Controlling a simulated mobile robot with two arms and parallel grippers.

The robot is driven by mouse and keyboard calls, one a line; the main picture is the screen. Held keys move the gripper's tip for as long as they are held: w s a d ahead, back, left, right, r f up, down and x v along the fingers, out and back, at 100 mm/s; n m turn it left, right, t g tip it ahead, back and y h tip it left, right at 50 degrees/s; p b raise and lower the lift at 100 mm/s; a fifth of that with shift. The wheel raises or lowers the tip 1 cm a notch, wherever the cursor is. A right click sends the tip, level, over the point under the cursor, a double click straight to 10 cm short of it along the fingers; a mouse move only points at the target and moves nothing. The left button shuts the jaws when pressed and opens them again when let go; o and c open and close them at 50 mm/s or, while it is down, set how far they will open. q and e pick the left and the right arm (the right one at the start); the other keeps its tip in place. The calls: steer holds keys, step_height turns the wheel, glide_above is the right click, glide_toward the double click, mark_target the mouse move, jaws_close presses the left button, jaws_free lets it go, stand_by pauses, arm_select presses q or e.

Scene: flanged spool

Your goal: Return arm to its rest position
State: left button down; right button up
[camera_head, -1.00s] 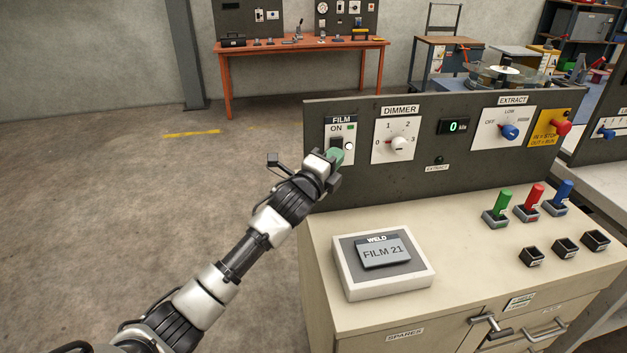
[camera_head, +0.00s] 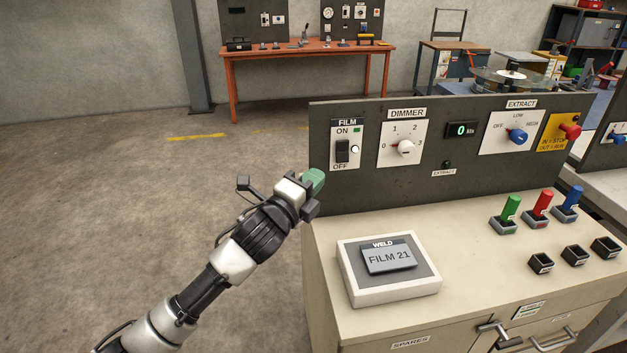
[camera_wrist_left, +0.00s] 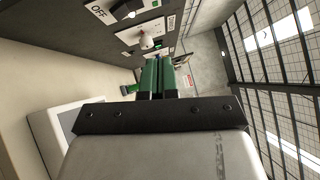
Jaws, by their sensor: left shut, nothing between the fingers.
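My left gripper (camera_head: 313,181) has green fingertips. It is shut and empty, in the air left of the bench's dark upright panel (camera_head: 380,185), apart from the FILM switch (camera_head: 342,151). In the left wrist view its two green fingers (camera_wrist_left: 158,76) lie side by side, with the panel and its knobs beyond them. The FILM switch is a black rocker on a white plate marked ON and OFF, with a green mark and a small white light. My right gripper is not in view.
The dimmer knob (camera_head: 406,147), blue extract knob (camera_head: 517,136) and red stop button (camera_head: 570,131) stick out of the panel. Open floor (camera_head: 120,230) lies to the left.

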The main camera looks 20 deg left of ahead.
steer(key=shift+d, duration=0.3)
